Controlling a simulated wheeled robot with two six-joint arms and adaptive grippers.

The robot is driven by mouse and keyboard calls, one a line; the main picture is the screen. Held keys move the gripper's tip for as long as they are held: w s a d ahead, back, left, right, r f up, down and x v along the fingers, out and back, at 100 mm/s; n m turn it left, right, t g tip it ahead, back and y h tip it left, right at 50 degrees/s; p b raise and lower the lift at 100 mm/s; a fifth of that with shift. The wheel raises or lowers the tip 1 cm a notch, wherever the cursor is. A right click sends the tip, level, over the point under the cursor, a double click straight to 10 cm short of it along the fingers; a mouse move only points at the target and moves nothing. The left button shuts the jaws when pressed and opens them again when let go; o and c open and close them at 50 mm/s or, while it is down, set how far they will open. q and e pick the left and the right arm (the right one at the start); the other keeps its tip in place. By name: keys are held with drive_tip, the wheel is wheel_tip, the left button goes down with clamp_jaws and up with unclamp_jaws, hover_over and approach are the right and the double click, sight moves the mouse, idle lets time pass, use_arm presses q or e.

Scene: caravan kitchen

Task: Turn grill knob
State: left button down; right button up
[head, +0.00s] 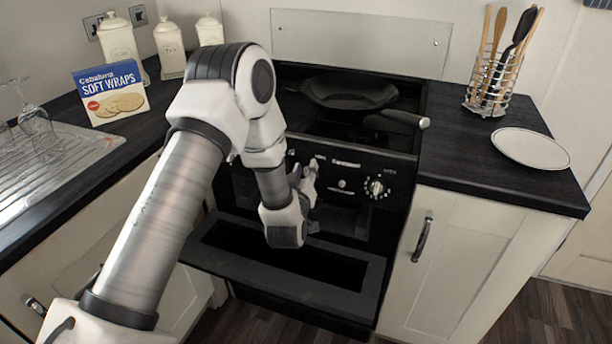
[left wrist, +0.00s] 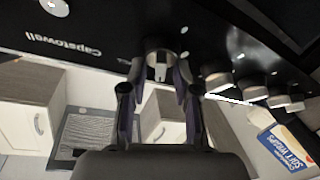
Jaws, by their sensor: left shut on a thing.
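The black cooker control panel (head: 350,172) is below the hob in the head view. My left gripper (head: 309,180) reaches to its front, left of the round marked dial (head: 376,188). In the left wrist view, which is upside down, my left gripper (left wrist: 160,76) is shut on the grill knob (left wrist: 159,63), a silvery round knob with a pale bar, with one finger on each side. The panel lettering (left wrist: 68,40) is beside it. In the head view my arm and gripper hide this knob. My right gripper is out of view.
A dark door (head: 345,295) is folded down below the panel. Other knobs (left wrist: 217,81) sit in a row beside the held one. A frying pan (head: 348,92) rests on the hob, its handle (head: 403,118) pointing right. A wraps box (head: 112,92) stands on the left counter.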

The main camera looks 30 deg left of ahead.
use_arm(q)
drive_tip(key=n, duration=0.1)
drive_tip(key=n+g+y+b, duration=0.1)
drive_tip(key=n, duration=0.1)
drive_tip(key=shift+f+n, duration=0.2)
drive_tip(key=shift+n, duration=0.1)
drive_tip(key=shift+s+a+f+n+g+y+b, duration=0.2)
drive_tip(key=shift+n+g, duration=0.6)
drive_tip(key=shift+n, duration=1)
drive_tip(key=shift+d+r+n+g+y+b, duration=0.1)
drive_tip(key=shift+n+g+b, duration=0.15)
drive_tip(key=shift+n+g, duration=1.05)
drive_tip(key=shift+s+a+f+n+g+y+b, duration=0.15)
drive_tip(key=shift+n+g+b, duration=0.15)
drive_tip(key=shift+n, duration=2)
drive_tip(key=c, duration=0.9)
unclamp_jaws()
drive_tip(key=shift+w+d, duration=0.1)
drive_tip(key=shift+r, duration=0.1)
